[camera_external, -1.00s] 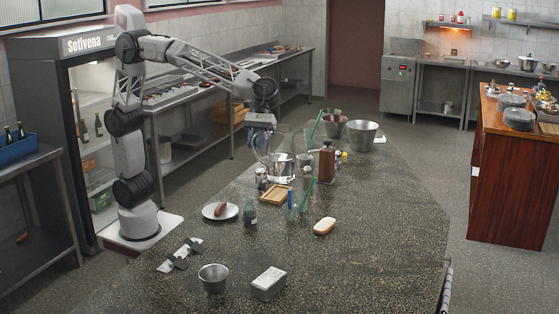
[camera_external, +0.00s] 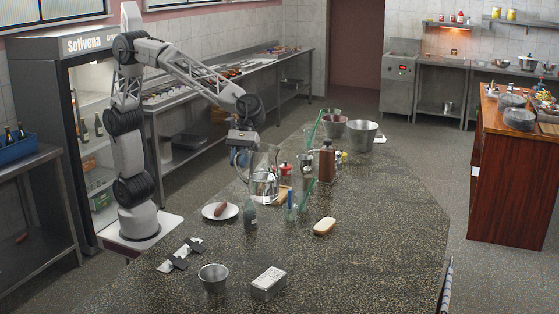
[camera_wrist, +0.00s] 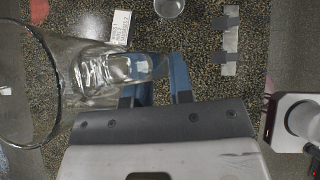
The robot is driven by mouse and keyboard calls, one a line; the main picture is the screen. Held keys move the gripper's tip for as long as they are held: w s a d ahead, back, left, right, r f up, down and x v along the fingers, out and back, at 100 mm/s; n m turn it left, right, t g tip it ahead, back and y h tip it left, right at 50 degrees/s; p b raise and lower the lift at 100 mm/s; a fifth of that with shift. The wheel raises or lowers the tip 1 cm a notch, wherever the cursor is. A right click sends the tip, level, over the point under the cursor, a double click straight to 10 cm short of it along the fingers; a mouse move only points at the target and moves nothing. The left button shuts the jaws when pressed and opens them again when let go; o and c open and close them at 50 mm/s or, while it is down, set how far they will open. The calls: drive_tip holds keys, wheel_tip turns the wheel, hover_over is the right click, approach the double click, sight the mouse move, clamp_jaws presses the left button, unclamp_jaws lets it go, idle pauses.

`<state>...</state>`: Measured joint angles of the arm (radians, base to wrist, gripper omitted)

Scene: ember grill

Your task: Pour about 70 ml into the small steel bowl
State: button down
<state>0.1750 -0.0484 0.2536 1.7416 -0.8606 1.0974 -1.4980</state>
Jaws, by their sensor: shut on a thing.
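The small steel bowl (camera_external: 214,278) stands upright near the front of the dark speckled counter, and its edge also shows at the top of the wrist view (camera_wrist: 169,7). My gripper (camera_external: 241,157) is shut on a clear glass jug (camera_external: 264,168), and its blue fingers (camera_wrist: 164,82) are on the jug's side in the wrist view. The jug (camera_wrist: 62,85) looks about upright in the external view. Clear content seems to sit in its lower part; the level is hard to read. The jug is well behind the bowl, and whether its base touches the counter I cannot tell.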

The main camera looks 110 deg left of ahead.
drive_tip(key=s+d+f, duration=2)
drive_tip(key=s+d, duration=0.2)
drive_tip(key=d, duration=0.1)
drive_tip(key=shift+s+d+f, duration=0.15)
drive_tip(key=shift+s+f, duration=0.05)
drive_tip(key=shift+f, duration=0.1)
drive_tip(key=shift+w+r, duration=0.1)
drive_tip(key=w+a+r+n+g+h, duration=0.1)
drive_tip(key=w+r+n+g, duration=0.3)
drive_tip(key=w+g, duration=0.4)
drive_tip(key=shift+w+a+n+h, duration=0.2)
drive_tip(key=shift+n+h, duration=0.5)
drive_tip(key=shift+h, duration=0.2)
idle(0.7)
drive_tip(key=shift+w+f+g, duration=0.2)
drive_tip(key=shift+w+g, duration=0.15)
drive_tip(key=shift+g, duration=0.05)
drive_tip(key=shift+w+a+r+n+g+h+b, duration=0.15)
drive_tip(key=shift+w+r+n+g+h+b, duration=0.15)
drive_tip(key=shift+w+r+n+h+b, duration=0.15)
idle(2.0)
